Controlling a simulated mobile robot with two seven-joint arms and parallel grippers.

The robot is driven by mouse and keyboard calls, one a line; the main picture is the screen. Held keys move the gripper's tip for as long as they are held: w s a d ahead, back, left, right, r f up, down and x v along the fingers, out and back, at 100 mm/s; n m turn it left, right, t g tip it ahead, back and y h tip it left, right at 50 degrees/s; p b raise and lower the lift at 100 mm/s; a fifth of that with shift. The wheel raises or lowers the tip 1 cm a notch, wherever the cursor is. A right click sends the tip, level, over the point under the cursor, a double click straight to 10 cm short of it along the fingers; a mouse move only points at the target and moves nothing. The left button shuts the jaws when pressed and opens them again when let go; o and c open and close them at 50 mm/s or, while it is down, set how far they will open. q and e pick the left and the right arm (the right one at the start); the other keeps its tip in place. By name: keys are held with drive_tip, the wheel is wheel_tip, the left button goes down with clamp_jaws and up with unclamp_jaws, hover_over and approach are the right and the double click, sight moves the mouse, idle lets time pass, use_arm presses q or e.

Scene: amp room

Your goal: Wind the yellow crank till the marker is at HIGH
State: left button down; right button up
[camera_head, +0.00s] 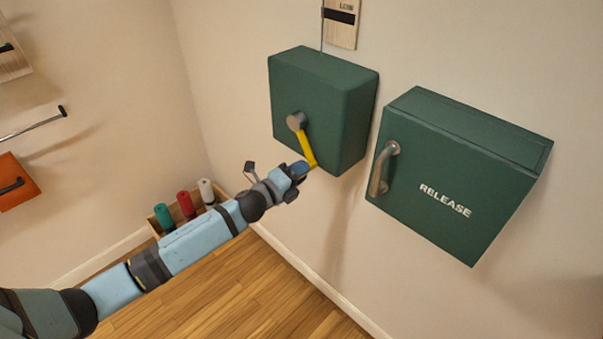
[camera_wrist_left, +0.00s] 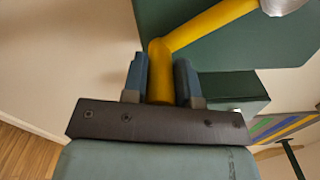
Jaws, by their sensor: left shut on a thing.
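The yellow crank (camera_head: 307,148) sits on the front of a green box (camera_head: 325,95) on the wall, its arm hanging down and slightly right from a round metal hub (camera_head: 296,121). My left gripper (camera_head: 304,169) is at the crank's lower end. In the left wrist view the two fingers of my left gripper (camera_wrist_left: 161,82) are shut on the crank's yellow handle, and the crank arm (camera_wrist_left: 210,24) runs up and right from it. Above the box, a wooden board (camera_head: 341,28) has a dark band and partly cut-off lettering; I cannot make out the marker. My right gripper is not in view.
A green box lettered RELEASE (camera_head: 455,165) with a metal handle (camera_head: 383,168) is on the wall just right of the crank box. A wooden tray (camera_head: 157,224) with several coloured rolls stands below left. An orange panel (camera_head: 14,183) is at far left.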

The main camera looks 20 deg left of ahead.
use_arm(q)
drive_tip(key=shift+a+f, duration=0.1)
drive_tip(key=shift+f, duration=0.1)
drive_tip(key=c, duration=0.9)
unclamp_jaws()
drive_tip(key=b+v, duration=0.2)
drive_tip(key=v, duration=1.1)
drive_tip(key=shift+s+a, duration=0.25)
drive_tip(key=shift+s, duration=0.1)
drive_tip(key=s+d+f+n+g+y+p, duration=0.1)
drive_tip(key=s+d+f+n+p, duration=0.3)
drive_tip(key=s+n, duration=0.6)
drive_tip(key=s+d+f+n+g+y+p, duration=0.2)
drive_tip(key=s+d+f+n+g+p, duration=0.2)
drive_tip(key=s+n, duration=0.6)
wheel_tip(320, 180, down, 3)
drive_tip(key=d+n+p, duration=0.1)
drive_tip(key=d+n, duration=0.1)
drive_tip(key=shift+d+n+g+y, duration=0.3)
drive_tip(key=shift+d, duration=0.05)
